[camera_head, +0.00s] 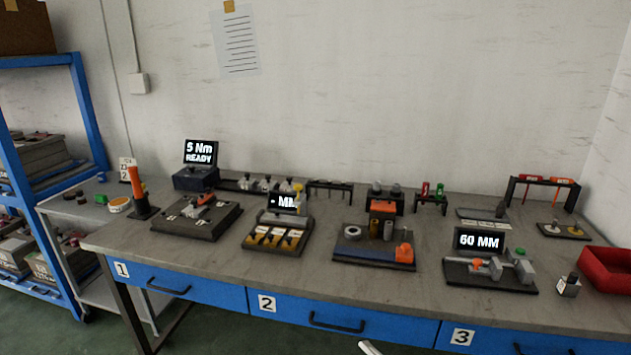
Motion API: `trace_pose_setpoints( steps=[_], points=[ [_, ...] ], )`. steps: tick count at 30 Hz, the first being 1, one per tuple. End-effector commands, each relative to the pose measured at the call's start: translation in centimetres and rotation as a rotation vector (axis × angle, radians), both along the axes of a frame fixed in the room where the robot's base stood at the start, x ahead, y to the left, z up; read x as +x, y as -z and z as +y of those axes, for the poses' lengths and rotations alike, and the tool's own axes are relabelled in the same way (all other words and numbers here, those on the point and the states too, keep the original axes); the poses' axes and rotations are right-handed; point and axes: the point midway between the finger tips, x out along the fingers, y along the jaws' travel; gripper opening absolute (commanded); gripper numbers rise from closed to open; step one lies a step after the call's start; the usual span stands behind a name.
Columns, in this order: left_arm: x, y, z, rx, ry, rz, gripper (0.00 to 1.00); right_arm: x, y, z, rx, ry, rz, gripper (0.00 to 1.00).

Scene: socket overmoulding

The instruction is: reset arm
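Neither of my arms shows clearly and no gripper fingers can be made out. A small pale piece (370,348) pokes in at the bottom edge, right of the middle; I cannot tell what it is. The workbench (215,262) has a grey top and blue drawers numbered 1, 2 and 3. On it stand a station with a "5 Nm READY" screen (201,152), one with a partly hidden "MM" screen (283,202), and one with a "60 MM" screen (479,240).
A dark base plate (374,255) with orange and metal parts stands mid-bench. A red bin (605,270) is at the right end, beside a small block (568,286). A blue shelf rack (88,110) stands at left. The bench's front strip is mostly clear.

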Motion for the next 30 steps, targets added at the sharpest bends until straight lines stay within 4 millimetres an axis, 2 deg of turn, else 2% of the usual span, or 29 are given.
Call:
trace_pose_setpoints(
  steps=[1, 5, 9, 12, 15, 19, 30],
  points=[
    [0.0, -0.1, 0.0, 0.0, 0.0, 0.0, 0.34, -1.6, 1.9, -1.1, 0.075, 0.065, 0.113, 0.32],
    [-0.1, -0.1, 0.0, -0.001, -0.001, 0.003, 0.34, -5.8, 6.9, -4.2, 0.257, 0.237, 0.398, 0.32],
    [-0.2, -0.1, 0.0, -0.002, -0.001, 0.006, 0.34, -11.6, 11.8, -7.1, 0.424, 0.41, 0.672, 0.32],
    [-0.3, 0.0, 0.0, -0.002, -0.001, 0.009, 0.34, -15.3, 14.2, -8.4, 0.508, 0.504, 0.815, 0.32],
    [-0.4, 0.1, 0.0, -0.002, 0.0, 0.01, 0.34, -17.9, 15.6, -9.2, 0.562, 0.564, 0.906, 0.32],
    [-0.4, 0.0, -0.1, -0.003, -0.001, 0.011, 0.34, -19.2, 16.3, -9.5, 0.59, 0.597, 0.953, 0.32],
    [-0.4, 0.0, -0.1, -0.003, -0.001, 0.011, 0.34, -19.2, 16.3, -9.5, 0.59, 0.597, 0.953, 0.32]
  ],
)
